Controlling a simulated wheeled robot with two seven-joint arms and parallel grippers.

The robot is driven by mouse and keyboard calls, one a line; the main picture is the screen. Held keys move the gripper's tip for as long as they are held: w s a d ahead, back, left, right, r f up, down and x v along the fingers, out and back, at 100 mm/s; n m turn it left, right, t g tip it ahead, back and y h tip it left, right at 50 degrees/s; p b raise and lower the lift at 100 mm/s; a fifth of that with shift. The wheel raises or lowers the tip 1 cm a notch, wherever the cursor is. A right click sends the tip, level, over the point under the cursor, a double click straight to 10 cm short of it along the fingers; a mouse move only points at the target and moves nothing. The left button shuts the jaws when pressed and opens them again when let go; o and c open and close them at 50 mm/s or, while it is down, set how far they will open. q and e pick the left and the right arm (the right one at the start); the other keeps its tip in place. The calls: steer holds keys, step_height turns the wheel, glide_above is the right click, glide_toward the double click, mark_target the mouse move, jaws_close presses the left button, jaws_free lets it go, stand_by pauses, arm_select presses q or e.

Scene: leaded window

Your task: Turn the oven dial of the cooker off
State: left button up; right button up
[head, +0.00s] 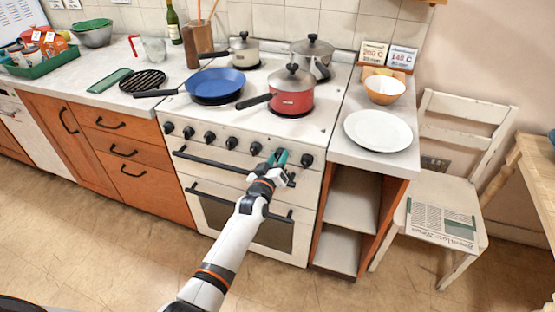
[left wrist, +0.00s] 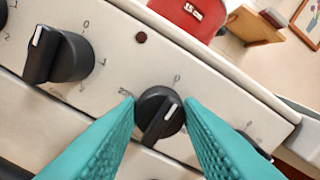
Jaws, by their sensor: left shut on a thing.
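The cooker (head: 240,190) is white with a row of black dials along its front panel. My left gripper (head: 279,157) is at the right part of this row, on the second dial from the right. In the left wrist view, the teal fingers of the gripper (left wrist: 160,103) are shut on a black dial (left wrist: 155,122), one on each side. Its white mark points up and slightly right, roughly toward the printed 0. The rightmost dial (head: 307,160) is free in the head view and partly hidden behind a finger in the wrist view. My right gripper is not in view.
A dark oven handle (head: 205,163) runs below the dials. A white plate (head: 378,131) lies on the counter at right. A chair (head: 440,190) stands beyond; floor in front is clear.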

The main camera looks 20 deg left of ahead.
arm_select(q)
steer(key=shift+f, duration=0.1)
steer(key=o, duration=1)
steer(key=s, duration=1.2)
steer(key=shift+a, duration=0.25)
steer(key=s+f+m+g, duration=0.25)
steer(key=s+f, duration=0.35)
steer(key=f, duration=0.5)
steer(key=s+d+f+m+g, duration=0.1)
steer(key=s+f+g, duration=0.4)
steer(key=f, duration=0.6)
steer(key=s+f+m+g, duration=0.1)
steer(key=s+f+g, duration=0.1)
steer(key=s+f, duration=0.7)
steer(key=s+a+f+m+g, duration=0.1)
steer(key=s+f+g, duration=0.1)
steer(key=s+f, duration=0.3)
steer(key=s+a+f+m+g, duration=0.1)
steer(key=s+f+g, duration=0.2)
steer(key=s, duration=1.1)
steer(key=s+a+f+m+g, duration=0.1)
steer(key=s+a+f+g, duration=0.1)
steer(key=s+f, duration=0.5)
steer(key=shift+s+f+m+g+y, duration=0.15)
steer(key=shift+s+f+m, duration=0.05)
steer(key=shift+s, duration=0.45)
steer(key=shift+s+f+m+g+y, duration=0.1)
steer(key=shift+s+f+m+y, duration=0.05)
steer(key=shift+s, duration=0.45)
